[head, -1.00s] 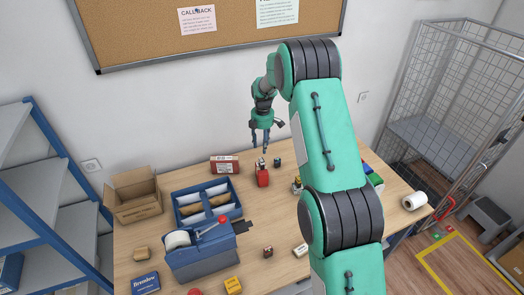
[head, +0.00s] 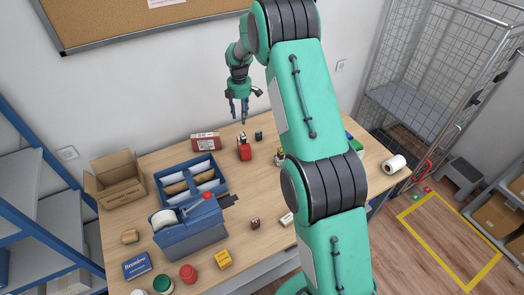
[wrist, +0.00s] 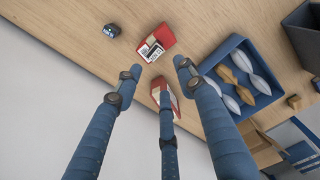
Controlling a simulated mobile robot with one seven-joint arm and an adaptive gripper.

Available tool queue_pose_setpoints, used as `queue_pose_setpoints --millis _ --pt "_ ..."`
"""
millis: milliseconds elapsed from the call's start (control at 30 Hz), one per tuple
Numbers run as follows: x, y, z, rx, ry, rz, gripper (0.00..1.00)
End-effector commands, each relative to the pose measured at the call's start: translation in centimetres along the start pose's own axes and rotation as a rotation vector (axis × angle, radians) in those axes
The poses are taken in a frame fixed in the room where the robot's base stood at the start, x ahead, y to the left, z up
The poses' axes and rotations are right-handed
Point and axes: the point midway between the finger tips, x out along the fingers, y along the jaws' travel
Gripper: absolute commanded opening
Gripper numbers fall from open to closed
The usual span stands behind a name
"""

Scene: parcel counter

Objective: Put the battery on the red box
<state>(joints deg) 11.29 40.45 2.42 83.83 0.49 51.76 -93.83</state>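A small dark block with a pale-teal face (wrist: 112,31) stands at the upper left in the wrist view; it also shows in the head view (head: 258,135). It may be the battery, but I cannot tell for sure. A red block (head: 244,152) stands beside it; in the wrist view it is a red box (wrist: 165,35) with a white-and-black piece at its near side. A flatter red-and-white box (head: 205,142) lies near the wall, partly hidden by a finger in the wrist view (wrist: 174,101). My gripper (head: 238,117) is open and empty above these, near the wall.
A blue divided tray (head: 222,187), a tape dispenser (head: 190,238) and an open carton (head: 118,190) stand to the left. Small goods, including a small dark-and-brown block (head: 255,224), lie toward the front. A white roll (head: 394,164) lies at the right edge.

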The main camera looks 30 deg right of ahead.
Motion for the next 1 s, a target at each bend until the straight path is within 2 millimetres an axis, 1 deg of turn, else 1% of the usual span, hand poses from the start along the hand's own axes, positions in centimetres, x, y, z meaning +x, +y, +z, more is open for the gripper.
queue_pose_setpoints --millis 33,167,300,467,700,867,1000 --pt "-1.3 -0.3 -0.3 0.016 0.000 0.009 0.40" --pt "-4.7 -1.6 -1.1 0.075 0.000 0.030 0.40" --pt "-8.9 -3.7 -2.1 0.155 0.002 0.056 0.40" --pt "-13.4 -6.5 -3.2 0.251 0.008 0.086 0.40" --pt "-19.5 -11.3 -4.8 0.393 0.025 0.130 0.40" --pt "-23.0 -14.9 -5.7 0.489 0.040 0.159 0.40" --pt "-25.7 -18.1 -6.5 0.571 0.057 0.183 0.40"
